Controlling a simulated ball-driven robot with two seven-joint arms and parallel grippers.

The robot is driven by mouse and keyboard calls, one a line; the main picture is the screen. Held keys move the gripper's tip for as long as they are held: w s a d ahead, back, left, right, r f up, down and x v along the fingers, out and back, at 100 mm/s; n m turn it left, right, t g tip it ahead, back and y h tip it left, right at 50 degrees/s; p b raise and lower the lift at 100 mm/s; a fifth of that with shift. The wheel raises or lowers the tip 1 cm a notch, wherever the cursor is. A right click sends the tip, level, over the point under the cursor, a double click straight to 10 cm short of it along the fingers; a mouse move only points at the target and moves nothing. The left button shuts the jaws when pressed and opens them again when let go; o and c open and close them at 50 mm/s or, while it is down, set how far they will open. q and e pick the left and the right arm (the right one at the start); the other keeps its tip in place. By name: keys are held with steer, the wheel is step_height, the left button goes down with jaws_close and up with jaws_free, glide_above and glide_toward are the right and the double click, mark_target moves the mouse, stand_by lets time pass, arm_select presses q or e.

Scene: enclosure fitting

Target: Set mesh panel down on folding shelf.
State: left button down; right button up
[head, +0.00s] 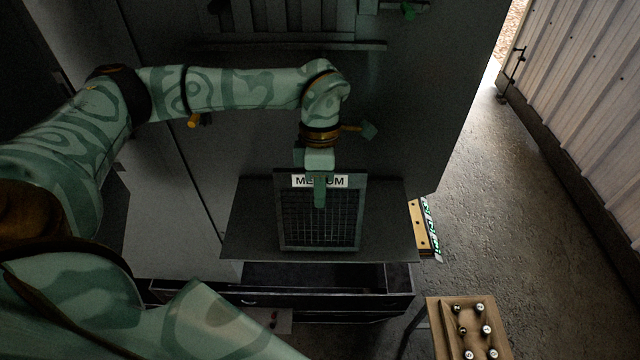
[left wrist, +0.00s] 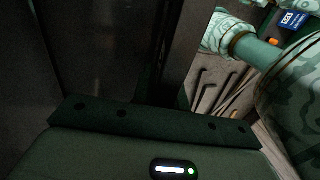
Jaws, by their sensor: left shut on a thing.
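The mesh panel (head: 292,222) is a dark grid in a grey frame, with a white label (head: 334,181) on its top edge, partly covered by my gripper. My left gripper (head: 319,192) is shut on the panel's top edge, coming down from above. The folding shelf (head: 250,228) is a dark flat board folded out from the cabinet. The panel is in front of or over the middle of the shelf; I cannot tell whether its lower edge touches. In the left wrist view, the dark gripper body fills the bottom and the panel cannot be made out clearly. My right gripper is not in view.
An open drawer (head: 320,278) lies below the shelf. A wooden block with several knobs (head: 464,325) stands at the lower right. A yellow-edged item (head: 420,228) is right of the shelf. The concrete floor (head: 520,200) at the right is mostly clear, beside a corrugated wall (head: 590,90).

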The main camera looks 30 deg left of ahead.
arm_select(q)
steer(key=shift+f, duration=0.25)
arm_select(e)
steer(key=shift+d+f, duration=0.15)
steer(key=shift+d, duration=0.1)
arm_select(q)
steer(key=c, duration=0.5)
jaws_free()
steer(key=shift+r, duration=0.1)
steer(key=p+v, duration=0.2)
steer(key=v, duration=0.1)
steer(key=s+p+v, duration=0.1)
steer(key=p+v, duration=0.1)
steer(key=p, duration=0.1)
steer(key=d+p+v, duration=0.1)
steer(key=p+v, duration=0.1)
steer(key=v, duration=0.1)
steer(key=shift+s+r, duration=0.35)
steer(key=shift+r, duration=0.2)
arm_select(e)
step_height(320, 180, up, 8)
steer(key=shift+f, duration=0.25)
arm_select(q)
steer(key=shift+f, duration=0.1)
